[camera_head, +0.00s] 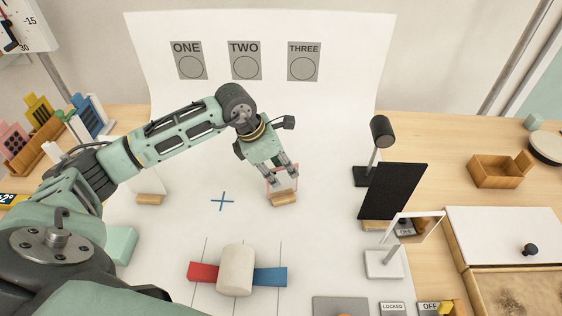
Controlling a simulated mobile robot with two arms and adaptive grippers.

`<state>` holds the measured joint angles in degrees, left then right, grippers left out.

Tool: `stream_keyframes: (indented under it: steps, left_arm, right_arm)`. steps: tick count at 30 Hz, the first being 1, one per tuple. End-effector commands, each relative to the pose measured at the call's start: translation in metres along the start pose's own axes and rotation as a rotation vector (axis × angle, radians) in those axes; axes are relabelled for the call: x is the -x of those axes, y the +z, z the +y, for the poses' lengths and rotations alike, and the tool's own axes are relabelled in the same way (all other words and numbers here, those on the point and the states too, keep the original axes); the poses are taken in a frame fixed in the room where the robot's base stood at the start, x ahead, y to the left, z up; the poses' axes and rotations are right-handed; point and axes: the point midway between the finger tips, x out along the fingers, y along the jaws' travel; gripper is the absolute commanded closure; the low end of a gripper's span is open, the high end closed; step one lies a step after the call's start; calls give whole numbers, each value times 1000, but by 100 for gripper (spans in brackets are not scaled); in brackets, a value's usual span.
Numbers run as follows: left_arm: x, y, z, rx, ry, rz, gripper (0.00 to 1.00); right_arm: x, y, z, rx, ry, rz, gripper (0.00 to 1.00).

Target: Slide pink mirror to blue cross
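The pink mirror (270,181) is a pink-edged upright panel on a small wooden base (284,199), standing on the white sheet right of the blue cross. The blue cross (222,201) is a thin flat mark on the sheet, uncovered. My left gripper (285,183) reaches down from above to the pink mirror, and its fingers hide part of the panel. Its two fingers show close together at the mirror, but I cannot tell whether they are closed on it. My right gripper is not in view.
The sheet between mirror and cross is clear. A cream cylinder (237,270) with red and blue wings stands in front. A black panel (393,190), a lamp (381,132) and a white-framed mirror (436,226) stand right. Another wooden base (150,199) is left of the cross.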

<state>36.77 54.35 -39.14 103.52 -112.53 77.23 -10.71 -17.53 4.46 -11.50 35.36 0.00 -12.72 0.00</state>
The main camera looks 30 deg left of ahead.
Motion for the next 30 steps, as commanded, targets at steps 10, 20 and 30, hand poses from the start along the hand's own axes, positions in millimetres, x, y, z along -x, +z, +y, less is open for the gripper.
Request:
stream_keyframes:
  steps: [10,20,30]
  left_arm:
    - [-50,1,-1,2,-3,-2,72]
    - [-62,0,0,0,-1,-1,72]
    - [-62,0,0,1,-1,-2,92]
  right_arm:
    - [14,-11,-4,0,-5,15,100]
    - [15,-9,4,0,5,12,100]
    - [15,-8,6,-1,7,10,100]
